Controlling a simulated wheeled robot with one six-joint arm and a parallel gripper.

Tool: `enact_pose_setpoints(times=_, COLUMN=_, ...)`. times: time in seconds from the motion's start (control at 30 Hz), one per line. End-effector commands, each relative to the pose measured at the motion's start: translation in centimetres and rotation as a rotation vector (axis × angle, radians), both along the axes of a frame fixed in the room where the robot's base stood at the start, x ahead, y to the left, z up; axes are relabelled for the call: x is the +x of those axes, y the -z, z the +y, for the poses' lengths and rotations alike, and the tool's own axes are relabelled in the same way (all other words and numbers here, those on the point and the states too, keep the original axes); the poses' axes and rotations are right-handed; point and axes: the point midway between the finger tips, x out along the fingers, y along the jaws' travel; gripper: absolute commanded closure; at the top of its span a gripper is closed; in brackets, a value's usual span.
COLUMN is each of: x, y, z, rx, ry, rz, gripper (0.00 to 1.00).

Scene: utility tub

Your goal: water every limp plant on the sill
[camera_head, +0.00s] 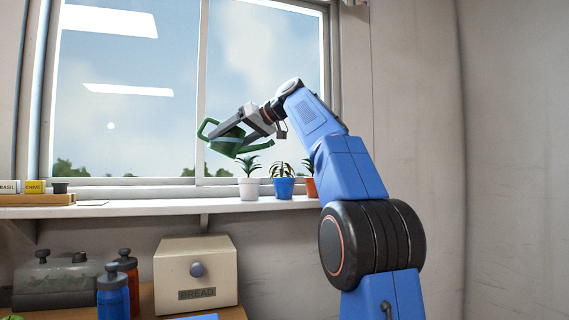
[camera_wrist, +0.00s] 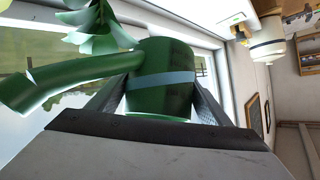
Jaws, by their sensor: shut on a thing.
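My gripper (camera_head: 243,128) is shut on a green watering can (camera_head: 224,146) and holds it above the sill. In the wrist view the can (camera_wrist: 160,98), with a pale blue band, sits between both fingers. Its spout points right in the head view, its tip above the pots; no water shows. A white pot (camera_head: 248,190) holds a plant with spread leaves (camera_head: 250,166). A blue pot (camera_head: 283,189) holds a plant whose leaves (camera_head: 282,168) arch outward and down. An orange pot (camera_head: 311,188) and its plant are partly hidden by my arm. Green leaves (camera_wrist: 100,30) show in the wrist view.
The window stands close behind the can. The sill (camera_head: 160,207) is mostly clear left of the pots, up to a wooden tray (camera_head: 35,200) with small labelled boxes. Below are a bread box (camera_head: 195,275), a blue bottle (camera_head: 113,296) and an orange one (camera_head: 128,270).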

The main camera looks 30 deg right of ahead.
Motion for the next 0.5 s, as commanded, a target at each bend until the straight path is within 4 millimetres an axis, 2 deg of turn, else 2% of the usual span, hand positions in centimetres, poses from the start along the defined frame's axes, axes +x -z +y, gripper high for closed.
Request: enact_pose_setpoints(times=0.5, x=-0.19, y=-0.27, z=-0.29, rx=0.031, ry=-0.001, rz=-0.012, gripper=0.7)
